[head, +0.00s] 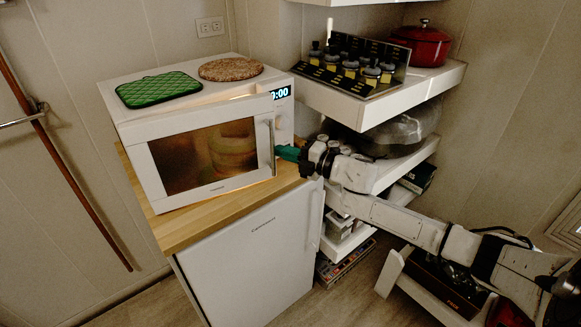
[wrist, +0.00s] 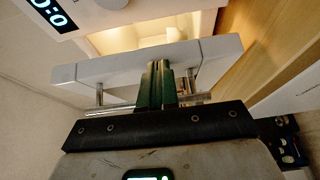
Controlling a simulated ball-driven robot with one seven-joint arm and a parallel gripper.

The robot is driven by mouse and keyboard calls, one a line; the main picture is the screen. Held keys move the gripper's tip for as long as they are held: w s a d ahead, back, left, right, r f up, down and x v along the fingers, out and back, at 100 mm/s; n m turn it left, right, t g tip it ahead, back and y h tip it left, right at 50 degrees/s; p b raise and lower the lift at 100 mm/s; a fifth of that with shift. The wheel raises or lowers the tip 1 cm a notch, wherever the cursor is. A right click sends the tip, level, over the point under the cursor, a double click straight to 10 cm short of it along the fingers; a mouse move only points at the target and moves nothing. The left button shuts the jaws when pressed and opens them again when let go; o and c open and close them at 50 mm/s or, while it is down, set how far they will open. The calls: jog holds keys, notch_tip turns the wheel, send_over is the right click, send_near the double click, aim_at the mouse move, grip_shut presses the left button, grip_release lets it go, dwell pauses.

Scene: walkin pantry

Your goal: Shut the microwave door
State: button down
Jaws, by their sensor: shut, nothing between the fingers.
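The white microwave (head: 284,118) stands on a wooden-topped counter at the left of the head view. Its door (head: 158,195) is ajar, with a dark window and a metal handle (head: 272,147) on its right edge. In the wrist view the door (wrist: 215,55) stands across the view, the lit cavity (wrist: 150,42) showing past it. My gripper (head: 281,152) is beside the handle side of the door. Its green fingers (wrist: 156,75) are shut and empty, overlapping the handle bar (wrist: 120,108) in the wrist view; I cannot tell whether they touch.
A green mat (head: 158,89) and a round brown mat (head: 230,69) lie on the microwave. A white fridge (head: 250,265) is under the wooden counter (head: 195,228). Shelves with a spice rack (head: 350,72) and a red pot (head: 421,47) stand close on the right, near my arm.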

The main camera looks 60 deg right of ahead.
jog(key=shift+w+d+b, duration=0.35)
jog(key=shift+w+d, duration=0.1)
jog(key=shift+w, duration=0.25)
jog(key=shift+w+d+b, duration=0.3)
jog(key=shift+w+d, duration=0.1)
jog(key=shift+w, duration=0.3)
jog(key=shift+s, duration=0.15)
